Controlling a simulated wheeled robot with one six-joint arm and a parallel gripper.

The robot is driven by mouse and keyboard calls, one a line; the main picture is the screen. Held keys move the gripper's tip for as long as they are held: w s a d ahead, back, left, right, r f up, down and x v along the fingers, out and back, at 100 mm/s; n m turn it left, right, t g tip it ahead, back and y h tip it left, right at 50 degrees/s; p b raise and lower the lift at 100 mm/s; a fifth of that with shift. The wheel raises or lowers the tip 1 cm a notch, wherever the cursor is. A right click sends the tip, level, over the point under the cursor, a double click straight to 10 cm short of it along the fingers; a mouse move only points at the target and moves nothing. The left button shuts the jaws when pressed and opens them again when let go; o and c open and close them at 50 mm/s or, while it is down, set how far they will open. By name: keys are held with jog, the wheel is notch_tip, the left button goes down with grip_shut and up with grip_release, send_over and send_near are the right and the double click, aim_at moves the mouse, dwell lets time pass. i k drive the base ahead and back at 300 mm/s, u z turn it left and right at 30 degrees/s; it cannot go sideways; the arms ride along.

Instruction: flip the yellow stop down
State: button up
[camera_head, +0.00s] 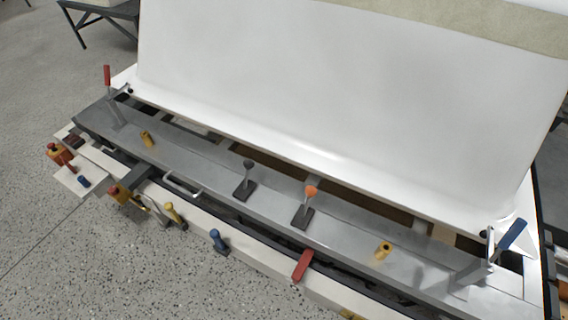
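Several yellow parts show in the head view, and I cannot tell for sure which is the stop. A yellow-handled piece (173,212) stands tilted up on the front rail, left of centre, beside a grey metal bracket. A small yellow stub (147,139) sits at the left of the grey metal beam. A yellow stub with a dark top (383,250) sits on the beam's right part. Another yellow piece (350,315) is cut off by the bottom edge. My gripper is not in view.
The front rail also has a blue piece (218,240) and a red piece (302,265). The beam has black-knobbed (248,165) and orange-knobbed (310,191) levers. Red (107,76) and blue (512,235) clamp handles stand at its ends. A white shell (340,90) rises behind. Speckled floor lies in front.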

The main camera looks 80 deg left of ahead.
aim_at(169, 206)
jog(key=u, duration=3.9)
jog(key=k, duration=0.55)
jog(key=z, duration=0.55)
jog(key=i, duration=1.05)
jog(key=u, duration=0.65)
